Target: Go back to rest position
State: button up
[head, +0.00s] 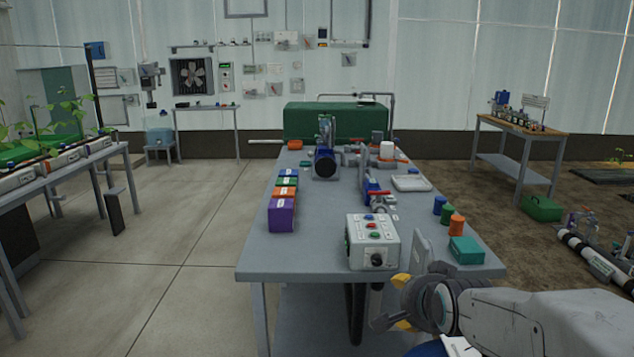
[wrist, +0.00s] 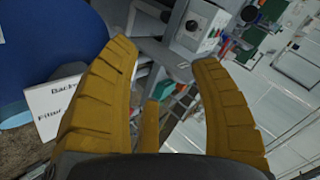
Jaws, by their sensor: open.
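My gripper (head: 402,302) is in the lower right of the head view, at the front right corner of the grey table (head: 265,254). Its yellow fingers also show in the wrist view (wrist: 168,75), spread apart with nothing between them. My arm reaches in from the lower right of the head view. A control box (head: 372,243) with coloured buttons and a black knob stands on the table just beyond my gripper. The same box shows beyond the fingertips in the wrist view (wrist: 203,24).
Purple, orange, green and blue boxes (head: 283,214) line the table's left side. A teal box (head: 466,250) and several coloured cylinders (head: 456,225) stand at the right. A blue pump (head: 325,163) is farther back. Open floor (head: 190,250) lies left of the table.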

jog(key=s+r+n+g+p, duration=0.3)
jog(key=s+n+p, duration=0.2)
jog(key=s, duration=0.8)
jog(key=s+r+n+g+p, duration=0.3)
jog(key=s+n+p, duration=0.3)
jog(key=s, duration=0.8)
jog(key=shift+r+g+p, duration=0.4)
jog(key=shift+r+p, duration=0.15)
jog(key=shift+r, duration=0.15)
